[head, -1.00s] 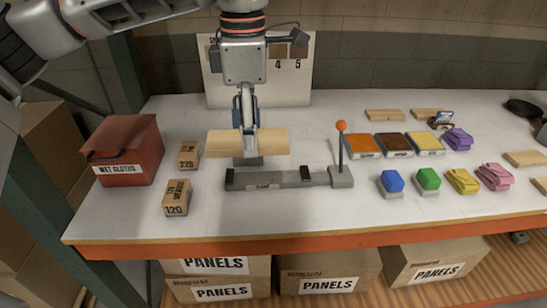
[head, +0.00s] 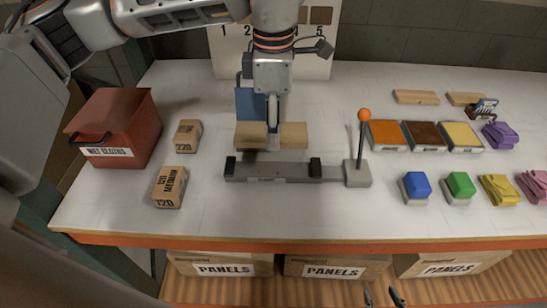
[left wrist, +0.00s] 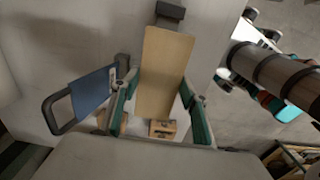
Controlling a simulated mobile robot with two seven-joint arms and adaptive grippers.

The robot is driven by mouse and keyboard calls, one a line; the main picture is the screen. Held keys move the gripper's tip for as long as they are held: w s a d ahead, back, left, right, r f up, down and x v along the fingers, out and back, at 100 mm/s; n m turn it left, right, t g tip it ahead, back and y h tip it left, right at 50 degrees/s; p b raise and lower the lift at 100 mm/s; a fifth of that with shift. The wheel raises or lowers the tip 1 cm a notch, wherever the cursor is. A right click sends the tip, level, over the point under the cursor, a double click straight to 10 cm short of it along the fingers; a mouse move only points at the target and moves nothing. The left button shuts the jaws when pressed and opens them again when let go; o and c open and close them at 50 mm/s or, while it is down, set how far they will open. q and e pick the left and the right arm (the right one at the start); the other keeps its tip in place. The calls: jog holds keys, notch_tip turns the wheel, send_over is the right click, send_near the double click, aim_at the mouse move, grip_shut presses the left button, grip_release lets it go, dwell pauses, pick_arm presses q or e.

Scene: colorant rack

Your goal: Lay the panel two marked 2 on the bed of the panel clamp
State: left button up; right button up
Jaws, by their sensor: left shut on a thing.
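My left gripper (head: 272,126) is shut on a plain pale wood panel (head: 293,135), which sticks out on both sides of the fingers. In the left wrist view the panel (left wrist: 165,70) lies between the green fingers. No number shows on it. In the head view it appears just behind and above the grey panel clamp (head: 270,172), apart from its bed. The clamp has dark end stops and an orange-knobbed lever (head: 362,130) at its right. The fingertips of my right gripper (head: 383,297) show at the bottom edge, apart and empty.
A red wet-cloths bin (head: 125,125) and two small boxes (head: 187,134) stand left of the clamp. Colour trays (head: 425,135), blue and green blocks (head: 416,185) and folded cloths lie right. A blue piece (head: 250,103) shows behind my left gripper. The table front is clear.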

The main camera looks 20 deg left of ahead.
aim_at(273, 169)
pick_arm(q)
notch_tip(273, 169, down, 10)
jog(key=shift+f, duration=0.1)
dwell(0.4)
jog(key=shift+f, duration=0.1)
jog(key=o, duration=1.1)
notch_tip(273, 169, up, 12)
jog(key=shift+r, duration=0.15)
jog(key=shift+s, duration=0.1)
